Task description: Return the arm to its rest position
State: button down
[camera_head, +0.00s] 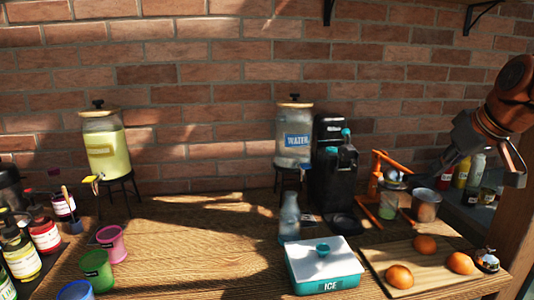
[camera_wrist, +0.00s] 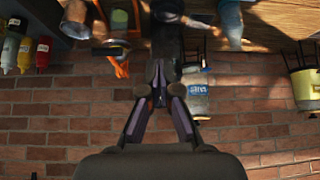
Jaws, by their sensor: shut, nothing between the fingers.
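My gripper (camera_head: 455,155) hangs at the right side of the head view, in the air above the right end of the wooden table (camera_head: 190,235). The arm comes in from the upper right edge. In the wrist view my gripper (camera_wrist: 160,95) is seen from behind, its fingers brought together at the tips with nothing between them. The wrist view is upside down, with the brick wall filling its lower part. My gripper touches nothing that I can see.
Below and left of my gripper stand an orange press (camera_head: 377,175), a metal pot (camera_head: 426,205) and a black machine (camera_head: 333,175). A cutting board (camera_head: 425,275) bears oranges. The ice box (camera_head: 323,268) and water dispenser (camera_head: 294,135) stand further left. A wooden post (camera_head: 520,215) is close on the right.

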jog(key=s+a+f+g+p, duration=0.1)
jog(key=s+a+f+g, duration=0.1)
jog(key=s+a+f, duration=0.45)
jog(key=s+a+f+g+p, duration=0.15)
jog(key=s+a+f, duration=0.25)
jog(key=a, duration=0.5)
jog(key=s+a+f+m+g+p, duration=0.1)
jog(key=s+f+g, duration=0.1)
jog(key=s+f, duration=0.5)
jog(key=s+a+f+m+g+h+p, duration=0.1)
jog(key=s+f+g, duration=0.2)
jog(key=s+f, duration=0.4)
jog(key=s, duration=0.5)
jog(key=shift+s+f+m+h, duration=0.25)
jog(key=shift+f+m+h, duration=0.05)
jog(key=shift+f, duration=0.1)
jog(key=c, duration=1.9)
grip_release()
jog(key=shift+a, duration=0.1)
